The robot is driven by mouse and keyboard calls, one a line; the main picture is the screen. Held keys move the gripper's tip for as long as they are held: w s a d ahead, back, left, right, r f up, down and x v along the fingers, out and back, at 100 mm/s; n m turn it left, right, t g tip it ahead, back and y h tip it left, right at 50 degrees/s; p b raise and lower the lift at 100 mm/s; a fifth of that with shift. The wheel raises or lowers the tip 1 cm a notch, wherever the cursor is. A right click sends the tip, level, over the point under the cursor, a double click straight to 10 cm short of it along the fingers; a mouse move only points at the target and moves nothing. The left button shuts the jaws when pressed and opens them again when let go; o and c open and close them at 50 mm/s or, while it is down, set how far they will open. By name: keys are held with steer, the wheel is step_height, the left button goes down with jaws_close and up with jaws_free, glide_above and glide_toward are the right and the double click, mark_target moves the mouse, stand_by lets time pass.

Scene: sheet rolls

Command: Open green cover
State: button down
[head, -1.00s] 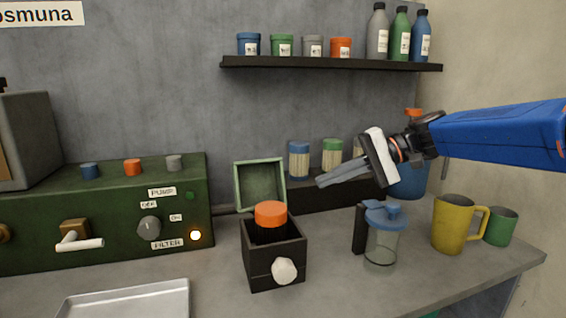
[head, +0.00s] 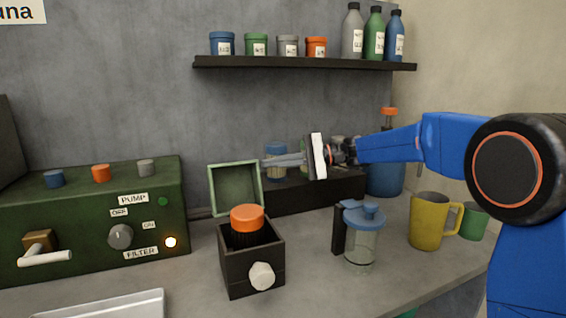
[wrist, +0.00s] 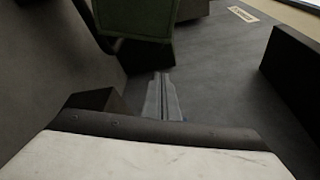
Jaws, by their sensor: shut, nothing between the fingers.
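The green cover (head: 236,187) stands tipped up at the back of a dark box (head: 252,262), its hollow inner side facing the head camera. The box is open at the top, with an orange-capped item (head: 247,218) inside and a white knob (head: 262,276) on its front. My gripper (head: 268,162) is shut and empty, pointing left, its tips close to the cover's upper right edge in the head view. I cannot tell whether they touch. In the wrist view the shut fingers (wrist: 160,98) lie below a green surface (wrist: 140,18), likely the cover.
A clear jar with a blue lid (head: 362,240), a yellow mug (head: 430,222) and a green mug (head: 473,222) stand right of the box. A green control panel (head: 85,225) stands left. A shelf (head: 300,63) with jars and bottles hangs above. Bare counter lies between box and jar.

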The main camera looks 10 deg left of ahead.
steer(key=shift+s+a+r, duration=0.15)
steer(key=shift+s+a, duration=0.3)
steer(key=shift+s, duration=0.25)
steer(key=shift+s+a+r, duration=0.15)
steer(key=shift+s+a, duration=0.3)
steer(key=shift+s, duration=0.3)
steer(key=shift+s+a+r, duration=0.15)
steer(key=shift+s+a, duration=0.3)
steer(key=shift+s, duration=0.25)
steer(key=shift+s+d+r+n, duration=0.3)
steer(key=shift+s+r, duration=0.2)
steer(key=shift+r, duration=0.1)
steer(key=shift+s+d+r+n, duration=0.25)
steer(key=shift+s+r, duration=0.2)
steer(key=shift+r, duration=0.15)
